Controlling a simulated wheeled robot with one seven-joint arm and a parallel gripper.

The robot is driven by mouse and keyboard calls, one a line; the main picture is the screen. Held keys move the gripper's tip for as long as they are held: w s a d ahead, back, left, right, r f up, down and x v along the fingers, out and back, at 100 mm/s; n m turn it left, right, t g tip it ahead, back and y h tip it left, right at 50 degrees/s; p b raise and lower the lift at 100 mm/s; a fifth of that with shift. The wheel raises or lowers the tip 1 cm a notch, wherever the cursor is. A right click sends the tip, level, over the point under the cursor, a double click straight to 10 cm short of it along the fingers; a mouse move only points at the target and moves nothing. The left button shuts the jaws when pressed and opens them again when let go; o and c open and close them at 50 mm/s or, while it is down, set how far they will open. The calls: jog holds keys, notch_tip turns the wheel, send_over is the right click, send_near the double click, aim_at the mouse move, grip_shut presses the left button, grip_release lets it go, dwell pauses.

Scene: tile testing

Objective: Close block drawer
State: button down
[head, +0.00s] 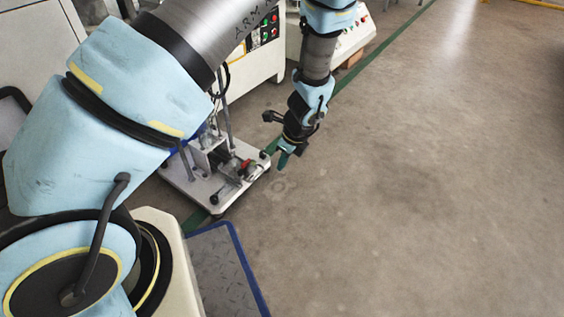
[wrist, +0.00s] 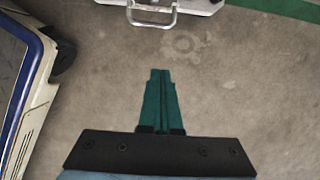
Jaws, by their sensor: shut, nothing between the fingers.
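My gripper (head: 283,162) hangs at the end of my arm in the head view, over bare floor just right of a low white test bench unit (head: 195,185). In the wrist view my gripper (wrist: 160,75) shows two green fingers pressed together, with nothing between them. A white edge with a metal loop handle (wrist: 152,18) shows at the top of the wrist view, beyond the fingertips and apart from them. It may be the block drawer's front; most of it is cut off by the frame, so I cannot tell how far it stands open.
A white machine cabinet with buttons (head: 268,28) stands at the back. A blue-edged metal plate (head: 222,265) lies at lower left. A blue and cream body (wrist: 25,75) fills the left of the wrist view. The concrete floor (head: 430,190) to the right is clear.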

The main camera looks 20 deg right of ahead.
jog(key=w+a+f+b, duration=0.2)
jog(key=w+f+b, duration=0.2)
jog(key=f, duration=0.2)
jog(key=shift+w+a+f, duration=0.15)
jog(key=shift+w+a, duration=0.25)
jog(key=w+a+p, duration=0.1)
jog(key=w+p, duration=0.1)
jog(key=w, duration=0.1)
jog(key=w+a+p, duration=0.1)
jog(key=w+a, duration=0.1)
jog(key=w, duration=0.1)
jog(key=w+a+p, duration=0.2)
jog(key=w, duration=0.1)
jog(key=shift+w+a+r+p, duration=0.2)
jog(key=shift+w+p, duration=0.1)
jog(key=shift+w, duration=0.05)
jog(key=shift+w+a+f, duration=0.15)
jog(key=shift+w+a, duration=0.15)
jog(key=shift+w, duration=0.25)
